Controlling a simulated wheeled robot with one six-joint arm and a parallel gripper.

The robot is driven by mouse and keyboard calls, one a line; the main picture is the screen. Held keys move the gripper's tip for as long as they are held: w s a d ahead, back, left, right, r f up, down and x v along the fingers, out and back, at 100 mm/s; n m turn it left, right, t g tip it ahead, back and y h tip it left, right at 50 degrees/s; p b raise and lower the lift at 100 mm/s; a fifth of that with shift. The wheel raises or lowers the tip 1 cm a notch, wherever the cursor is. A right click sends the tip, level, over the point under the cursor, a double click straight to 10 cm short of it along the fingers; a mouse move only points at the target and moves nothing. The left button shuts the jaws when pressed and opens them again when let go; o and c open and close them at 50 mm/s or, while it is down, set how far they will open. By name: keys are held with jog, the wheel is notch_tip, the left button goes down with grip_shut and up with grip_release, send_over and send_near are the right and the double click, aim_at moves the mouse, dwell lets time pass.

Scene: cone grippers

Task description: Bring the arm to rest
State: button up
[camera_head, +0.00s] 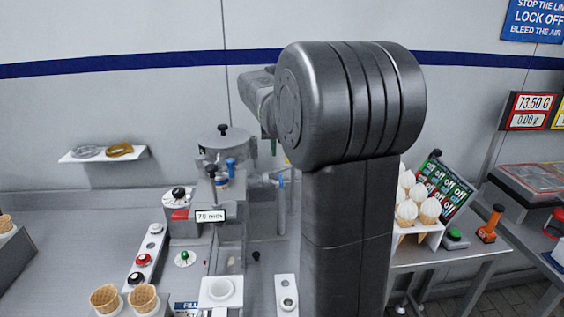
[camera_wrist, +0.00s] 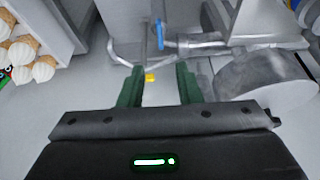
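My gripper (camera_wrist: 158,88) shows in the wrist view with its two green fingers apart and nothing between them. It hangs in front of metal pipes and a blue valve handle (camera_wrist: 160,30), with a yellow piece (camera_wrist: 150,77) visible beyond the gap. In the head view my arm stands upright and bent at the middle of the picture, hiding part of the machine behind it. My gripper cannot be made out in the head view.
Filled cones stand in a white rack (camera_head: 428,228) at right; they also show at the left of the wrist view. A filling machine (camera_head: 225,150) stands left of my arm. Empty waffle cones (camera_head: 105,298) and a button strip (camera_head: 146,256) are at lower left.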

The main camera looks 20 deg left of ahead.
aim_at(281, 179)
jog(key=shift+s+r, duration=0.15)
jog(key=shift+r, duration=0.35)
jog(key=p+x, duration=0.2)
jog(key=x, duration=1.2)
jog(key=shift+s+d, duration=0.1)
jog(key=shift+d, duration=0.05)
jog(key=shift+r, duration=0.1)
